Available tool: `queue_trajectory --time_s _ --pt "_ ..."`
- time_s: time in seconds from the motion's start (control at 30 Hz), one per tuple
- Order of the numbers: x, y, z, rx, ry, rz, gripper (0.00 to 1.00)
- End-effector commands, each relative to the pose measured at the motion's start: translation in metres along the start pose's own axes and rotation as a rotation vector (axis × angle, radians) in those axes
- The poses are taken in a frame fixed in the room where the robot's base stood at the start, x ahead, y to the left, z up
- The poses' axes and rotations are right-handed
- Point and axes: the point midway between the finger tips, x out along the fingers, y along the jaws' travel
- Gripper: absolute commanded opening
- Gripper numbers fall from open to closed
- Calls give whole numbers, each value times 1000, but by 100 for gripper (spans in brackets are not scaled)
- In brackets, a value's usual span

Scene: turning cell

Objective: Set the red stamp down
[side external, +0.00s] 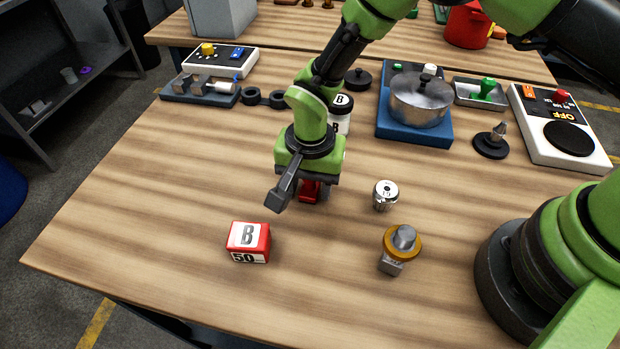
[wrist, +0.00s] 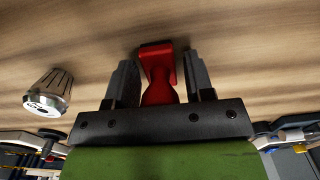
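The red stamp (side external: 309,191) is under my gripper (side external: 300,197) on the wooden table, partly hidden by it in the side view. In the wrist view the red stamp (wrist: 160,72) sits between the two dark fingers of my gripper (wrist: 161,78), its handle toward the palm and its dark-edged base away from it. The fingers stand apart on either side, with a gap visible at least on the right. The stamp's base seems to rest on the table, though the contact is hard to see.
A red box marked B (side external: 248,242) lies front left of my gripper. A metal collet (side external: 385,195) and an orange-ringed tool (side external: 402,243) stand to the right. The front left table is clear.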

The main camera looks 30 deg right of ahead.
Motion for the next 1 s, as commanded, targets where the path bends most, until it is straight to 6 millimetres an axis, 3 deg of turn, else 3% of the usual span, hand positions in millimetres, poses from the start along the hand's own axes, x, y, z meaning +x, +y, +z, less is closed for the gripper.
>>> queue_trajectory --time_s 0.4,0.8,1.0 --pt "-8 0 0 0 1 -1 58" --pt "-90 -1 0 1 2 -4 58" --pt "-116 0 0 1 1 0 58"
